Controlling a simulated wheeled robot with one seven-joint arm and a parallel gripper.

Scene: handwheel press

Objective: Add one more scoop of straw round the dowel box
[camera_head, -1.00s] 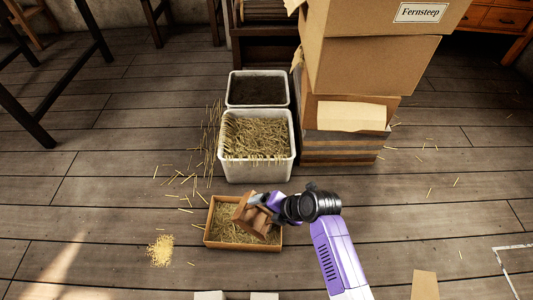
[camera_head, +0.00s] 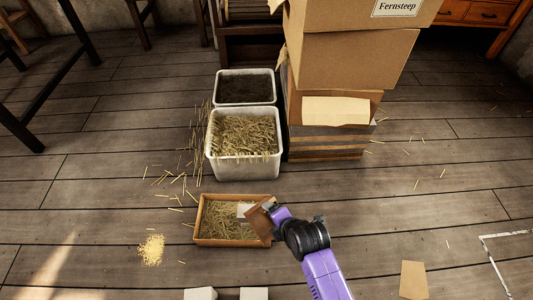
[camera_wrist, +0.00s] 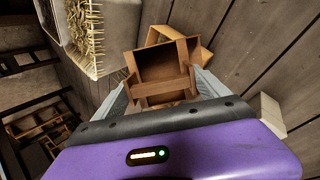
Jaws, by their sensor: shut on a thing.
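My gripper (camera_head: 270,208) is shut on a brown wooden scoop (camera_head: 259,222), held tilted over the right end of a shallow tan carton (camera_head: 199,222). In the wrist view, the scoop (camera_wrist: 163,66) sits between both fingers and its visible inside looks bare. Straw (camera_head: 222,222) lies in the carton, mostly at the left and middle. A small pale box (camera_head: 244,209) shows in the straw, partly hidden by the scoop; I cannot tell if it is the dowel box. A white bin (camera_head: 246,170) of straw stands behind the carton.
A second white bin (camera_head: 245,74) with dark contents stands behind the straw bin. Stacked cardboard boxes (camera_head: 345,60) rise to its right. Loose straw and a small yellow heap (camera_head: 151,250) lie on the floor at left. The floor at right is mostly clear.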

